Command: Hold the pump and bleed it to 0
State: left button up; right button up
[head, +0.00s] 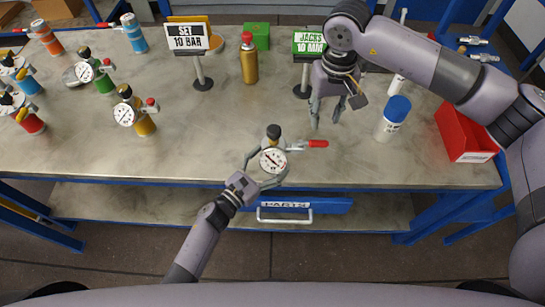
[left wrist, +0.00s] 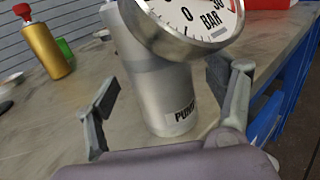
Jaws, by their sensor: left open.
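The pump (head: 273,143) stands upright near the front edge of the bench, with a round white gauge, a black knob on top and a red-handled lever pointing right. In the left wrist view its grey body (left wrist: 160,90) carries a label, and its gauge is cut off by the top edge. The gauge's exact reading is too small to tell. My left gripper (head: 265,170) is open, with one finger on each side of the pump; the left finger stands apart from the body in the left wrist view (left wrist: 172,88). My right gripper (head: 327,114) is open and empty, behind and right of the pump.
A "SET 10 BAR" sign (head: 188,38), a gold bottle (head: 249,62), a green sign (head: 309,43), a white bottle (head: 393,120) and a red bin (head: 463,133) stand behind and right.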

pick_arm(q)
jog(key=shift+w+d, duration=0.45)
jog(key=shift+w, duration=0.05)
jog(key=shift+c, duration=0.3)
jog(key=c, duration=1.6)
